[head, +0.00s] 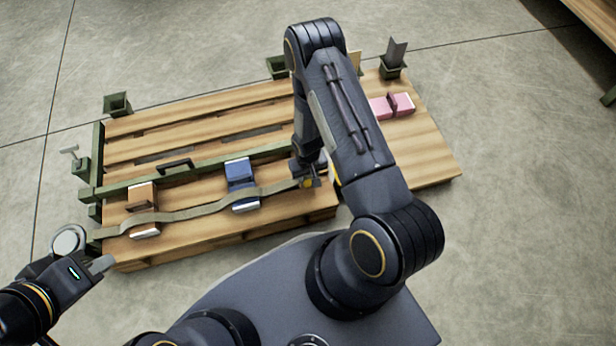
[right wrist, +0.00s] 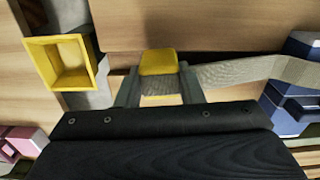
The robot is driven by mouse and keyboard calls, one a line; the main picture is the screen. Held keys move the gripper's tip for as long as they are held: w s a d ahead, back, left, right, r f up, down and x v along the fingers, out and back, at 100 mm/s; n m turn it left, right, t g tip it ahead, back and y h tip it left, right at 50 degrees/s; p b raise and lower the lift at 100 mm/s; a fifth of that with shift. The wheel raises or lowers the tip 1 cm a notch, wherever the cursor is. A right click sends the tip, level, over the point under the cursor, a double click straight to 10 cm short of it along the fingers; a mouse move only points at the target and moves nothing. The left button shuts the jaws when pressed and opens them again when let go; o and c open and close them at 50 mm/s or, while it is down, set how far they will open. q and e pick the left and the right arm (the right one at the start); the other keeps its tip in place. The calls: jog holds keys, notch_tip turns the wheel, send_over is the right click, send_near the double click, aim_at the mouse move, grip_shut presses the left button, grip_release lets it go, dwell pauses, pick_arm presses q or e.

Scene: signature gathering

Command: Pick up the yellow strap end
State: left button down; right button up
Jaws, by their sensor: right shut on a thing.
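The yellow strap end (right wrist: 158,62) is between the two fingers of my right gripper (right wrist: 158,88) in the right wrist view, with the grey-green strap running off to the right. In the head view the yellow end (head: 307,183) shows at my right gripper (head: 312,172), which is partly hidden by my arm. The strap (head: 200,209) runs left from it across the blue block (head: 241,184) and the orange-brown block (head: 143,208). My left gripper (head: 98,266) is at the lower left, by the pallet's corner; its fingers are not clear.
The wooden pallet (head: 200,130) has a green bar with a black handle (head: 175,163). Green corner sockets (head: 118,104) stand at its edges. A pink block (head: 400,103) lies at the right. A yellow open box (right wrist: 62,62) sits beside the right gripper.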

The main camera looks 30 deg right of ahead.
jog(key=s+a+r+p, duration=0.5)
jog(key=s+a+r, duration=0.4)
jog(key=s+r, duration=0.15)
jog(key=s+d+m+b, duration=0.2)
jog(key=d+m, duration=0.8)
jog(key=d, duration=0.3)
jog(key=w+d+f+b, duration=0.2)
jog(key=w+d+f, duration=0.1)
jog(key=f, duration=0.1)
jog(key=w+d+f+b, duration=0.3)
jog(key=f, duration=0.1)
jog(key=w+d+f+b, duration=0.3)
jog(key=w+f, duration=0.1)
jog(key=f, duration=0.1)
jog(key=shift+d, duration=0.4)
jog(key=shift+r, duration=0.1)
jog(key=shift+f+b, duration=0.55)
jog(key=shift+b, duration=0.05)
